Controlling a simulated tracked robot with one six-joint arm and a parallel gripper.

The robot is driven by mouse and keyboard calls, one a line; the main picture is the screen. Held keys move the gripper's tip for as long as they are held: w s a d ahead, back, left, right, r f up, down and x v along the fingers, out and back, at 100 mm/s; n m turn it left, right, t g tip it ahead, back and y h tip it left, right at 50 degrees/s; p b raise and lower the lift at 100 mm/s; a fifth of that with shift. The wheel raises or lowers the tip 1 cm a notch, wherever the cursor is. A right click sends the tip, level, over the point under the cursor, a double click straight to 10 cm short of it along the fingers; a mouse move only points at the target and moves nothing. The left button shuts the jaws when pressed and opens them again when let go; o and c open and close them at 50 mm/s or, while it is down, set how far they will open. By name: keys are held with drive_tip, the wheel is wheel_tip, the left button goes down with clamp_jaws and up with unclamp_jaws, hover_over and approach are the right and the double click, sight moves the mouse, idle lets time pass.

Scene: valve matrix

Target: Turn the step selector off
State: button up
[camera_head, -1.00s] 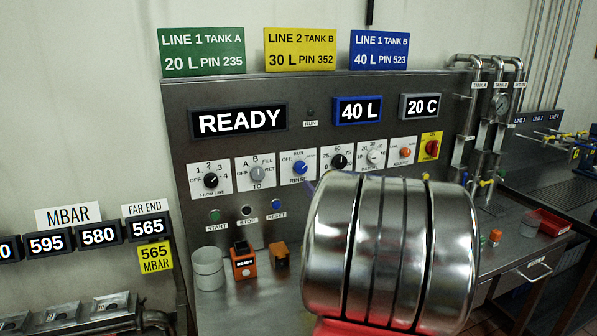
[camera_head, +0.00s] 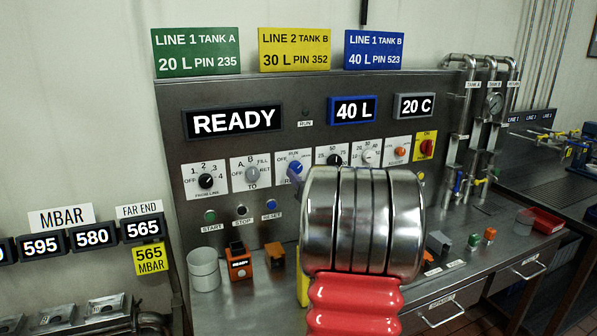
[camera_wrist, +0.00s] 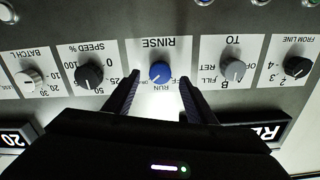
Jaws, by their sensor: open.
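No label I can read says "step". The blue RINSE knob (camera_head: 295,167), marked OFF and RUN, is on the panel; in the wrist view the picture is upside down and the blue knob (camera_wrist: 160,72) is near the middle. My gripper (camera_wrist: 159,84) is open, with one dark finger on each side of that knob. I cannot tell whether the fingers touch it, and its pointer direction is unclear. The black FROM LINE knob (camera_head: 206,181), with OFF and numbered positions, is at the panel's left. In the head view my arm hides most of my gripper.
The grey TO knob (camera_wrist: 233,70) and black SPEED knob (camera_wrist: 89,76) flank the blue knob. START, STOP and RESET buttons (camera_head: 271,204) are below. A READY display (camera_head: 233,122) is above. A white cup (camera_head: 204,270) and orange device (camera_head: 239,262) stand on the bench.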

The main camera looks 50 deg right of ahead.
sight(297, 169)
drive_tip(key=shift+x, duration=2.35)
drive_tip(key=shift+c, duration=0.4)
drive_tip(key=c, duration=1)
drive_tip(key=shift+o, duration=0.2)
